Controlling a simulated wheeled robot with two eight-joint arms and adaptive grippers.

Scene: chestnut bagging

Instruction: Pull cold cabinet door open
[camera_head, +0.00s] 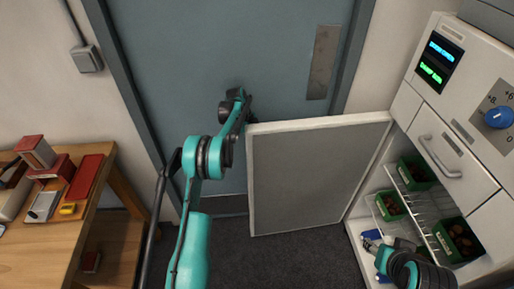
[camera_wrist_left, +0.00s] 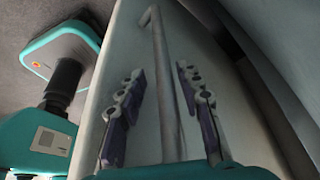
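The cold cabinet door (camera_head: 312,172) stands swung wide open from the cabinet (camera_head: 408,105), its grey inner panel facing the head camera. My left arm reaches to the door's far upper left edge in the head view, with its fingers hidden behind the door. In the left wrist view my left gripper (camera_wrist_left: 162,76) is open, its fingers on both sides of the bar handle (camera_wrist_left: 166,100) with gaps visible. My right gripper (camera_head: 374,243) is low in front of the cabinet's opening; its finger state is unclear.
Green crates of chestnuts (camera_head: 458,240) sit on wire shelves inside the cabinet. A closed drawer (camera_head: 452,150) and a blue dial (camera_head: 498,118) are above. A wooden table (camera_head: 66,232) with red boxes stands left. A blue-grey room door (camera_head: 200,55) is behind my left arm.

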